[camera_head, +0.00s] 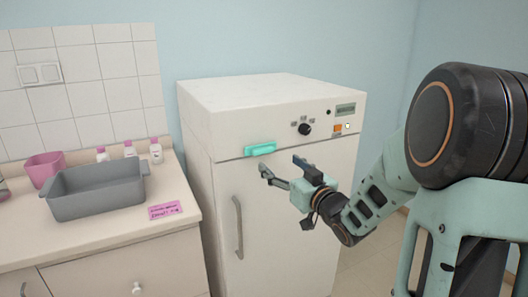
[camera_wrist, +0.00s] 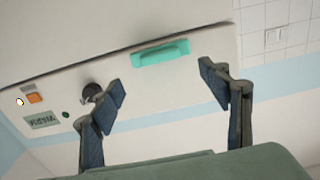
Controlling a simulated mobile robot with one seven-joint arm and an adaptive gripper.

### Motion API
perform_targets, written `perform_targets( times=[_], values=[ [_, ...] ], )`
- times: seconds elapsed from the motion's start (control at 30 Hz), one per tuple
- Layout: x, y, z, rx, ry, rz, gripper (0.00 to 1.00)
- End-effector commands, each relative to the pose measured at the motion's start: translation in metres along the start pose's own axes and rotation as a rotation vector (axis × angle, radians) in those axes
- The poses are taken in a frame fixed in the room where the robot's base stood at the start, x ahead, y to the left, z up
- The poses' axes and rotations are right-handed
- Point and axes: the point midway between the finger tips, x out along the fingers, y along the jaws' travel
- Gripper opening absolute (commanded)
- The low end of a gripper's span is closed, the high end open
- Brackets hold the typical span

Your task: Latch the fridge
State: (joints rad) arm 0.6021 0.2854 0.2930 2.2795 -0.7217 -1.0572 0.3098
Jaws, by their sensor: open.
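The fridge (camera_head: 265,215) is a white upright cabinet with its door closed against the body as far as I can see. My gripper (camera_head: 282,169) is open and empty, in front of the door's upper part, a little right of and below the latch. In the wrist view my two fingers (camera_wrist: 165,82) are spread apart, neither touching the latch.
The control panel has a black knob (camera_head: 304,129), an orange switch (camera_head: 338,128) and a small display. A curved grey door handle (camera_head: 238,226) is lower left. A counter on the left holds a grey tray (camera_head: 98,205), a pink container (camera_head: 44,168) and several small bottles.

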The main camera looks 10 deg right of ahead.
Motion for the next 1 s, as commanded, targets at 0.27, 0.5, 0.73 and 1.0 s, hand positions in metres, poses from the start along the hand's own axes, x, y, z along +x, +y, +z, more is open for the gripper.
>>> perform_targets(
  times=[0.27,0.5,0.73,1.0],
  values=[
    [0.053,-0.001,0.0,0.001,0.0,-0.003,0.7],
    [0.087,-0.001,0.0,0.0,0.0,-0.001,0.7],
    [0.097,0.0,0.0,0.0,-0.002,0.001,0.7],
    [0.096,0.0,0.0,0.0,-0.001,0.001,0.61]
  ],
)
